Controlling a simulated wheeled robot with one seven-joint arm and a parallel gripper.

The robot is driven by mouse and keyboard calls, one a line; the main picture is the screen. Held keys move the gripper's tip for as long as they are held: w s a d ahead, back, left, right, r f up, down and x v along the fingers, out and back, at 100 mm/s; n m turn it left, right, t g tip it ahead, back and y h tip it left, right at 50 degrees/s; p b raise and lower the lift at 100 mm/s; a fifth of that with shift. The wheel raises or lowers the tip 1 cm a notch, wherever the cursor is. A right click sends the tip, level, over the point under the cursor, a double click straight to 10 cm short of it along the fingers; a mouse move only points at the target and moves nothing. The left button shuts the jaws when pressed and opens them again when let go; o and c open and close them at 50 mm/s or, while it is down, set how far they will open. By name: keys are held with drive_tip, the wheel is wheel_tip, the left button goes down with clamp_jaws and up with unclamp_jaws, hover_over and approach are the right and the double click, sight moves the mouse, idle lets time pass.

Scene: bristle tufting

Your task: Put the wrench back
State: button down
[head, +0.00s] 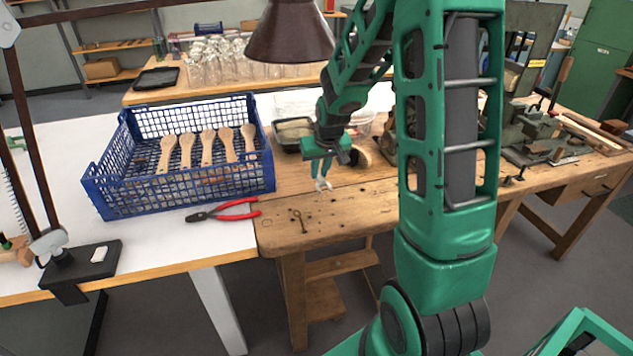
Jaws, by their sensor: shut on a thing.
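My gripper (321,174) points down above the near part of the wooden workbench, just right of the blue crate. It is shut on a small pale metal piece with a forked lower end (324,185). This looks like the open end of the wrench; the rest is hidden by the gripper. A small dark metal tool (302,222) with a ring-like top lies on the bench below and left of my gripper, apart from it. It is too small to identify surely.
A blue crate (180,202) holding several wooden brush handles (207,147) stands on the white table. Red-handled pliers (232,209) lie before it. A dark tray (290,135) and a brown lamp shade (290,35) are near my arm. Vises and machinery (525,135) occupy the bench's right.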

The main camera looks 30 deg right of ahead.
sight(320, 178)
drive_tip(key=shift+f, duration=2.05)
drive_tip(key=c, duration=1.7)
unclamp_jaws()
drive_tip(key=shift+a, duration=0.1)
drive_tip(key=shift+r, duration=0.1)
drive_tip(key=v, duration=1.2)
drive_tip(key=s+r+m+g, duration=0.1)
drive_tip(key=s, duration=0.9)
drive_tip(key=s+r+m+g+y, duration=0.1)
drive_tip(key=s+r+g, duration=0.1)
drive_tip(key=s, duration=0.8)
drive_tip(key=s+a+r+m+g, duration=0.1)
drive_tip(key=s, duration=0.9)
drive_tip(key=shift+a+r, duration=0.1)
drive_tip(key=shift+r, duration=0.05)
